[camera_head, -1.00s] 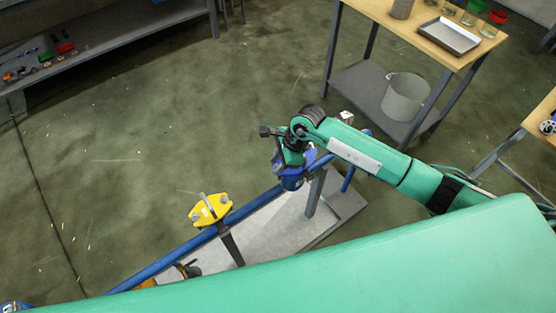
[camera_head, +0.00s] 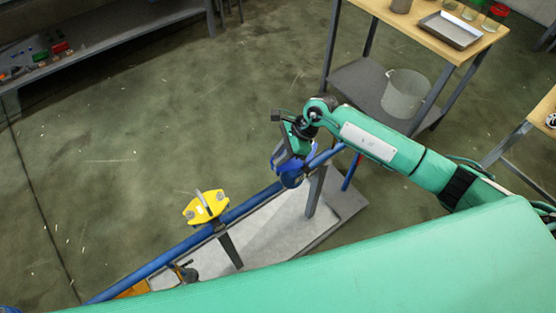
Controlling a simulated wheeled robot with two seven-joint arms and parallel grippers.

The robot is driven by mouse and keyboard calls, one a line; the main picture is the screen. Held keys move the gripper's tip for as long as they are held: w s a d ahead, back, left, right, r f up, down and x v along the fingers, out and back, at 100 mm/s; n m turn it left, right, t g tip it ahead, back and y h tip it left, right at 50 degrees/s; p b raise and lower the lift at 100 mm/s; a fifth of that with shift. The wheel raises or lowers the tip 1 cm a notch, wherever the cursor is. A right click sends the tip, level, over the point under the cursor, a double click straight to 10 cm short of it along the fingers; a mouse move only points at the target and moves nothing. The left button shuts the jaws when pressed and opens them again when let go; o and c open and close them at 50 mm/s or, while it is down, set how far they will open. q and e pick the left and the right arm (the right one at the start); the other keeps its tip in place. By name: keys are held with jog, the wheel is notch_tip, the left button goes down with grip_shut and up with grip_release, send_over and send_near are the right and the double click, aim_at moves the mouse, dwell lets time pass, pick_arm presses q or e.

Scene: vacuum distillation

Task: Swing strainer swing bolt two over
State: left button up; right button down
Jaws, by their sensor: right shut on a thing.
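A blue pipe (camera_head: 150,267) runs slantwise from the lower left up to the blue strainer body (camera_head: 291,178). My right arm comes in from the right, and its wrist and gripper (camera_head: 285,160) are over the strainer. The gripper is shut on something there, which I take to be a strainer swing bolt. The fingertips and the bolt are too small and too covered by the wrist to make out. A yellow fitting (camera_head: 206,207) with two bolt heads stands on the pipe, left of the strainer. My left gripper is not in view.
The pipe stands on a grey base plate (camera_head: 335,205) with posts. A wooden-topped table (camera_head: 432,32) with a tray and jars is at the upper right, a grey bucket (camera_head: 405,93) on its lower shelf. A grey shelf (camera_head: 120,38) is at the upper left. Open floor lies between.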

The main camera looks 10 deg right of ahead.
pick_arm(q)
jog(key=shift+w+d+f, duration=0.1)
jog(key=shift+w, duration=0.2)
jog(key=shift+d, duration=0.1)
pick_arm(e)
jog(key=c, duration=1.5)
grip_release()
jog(key=shift+d, duration=0.1)
jog(key=shift+c, duration=0.2)
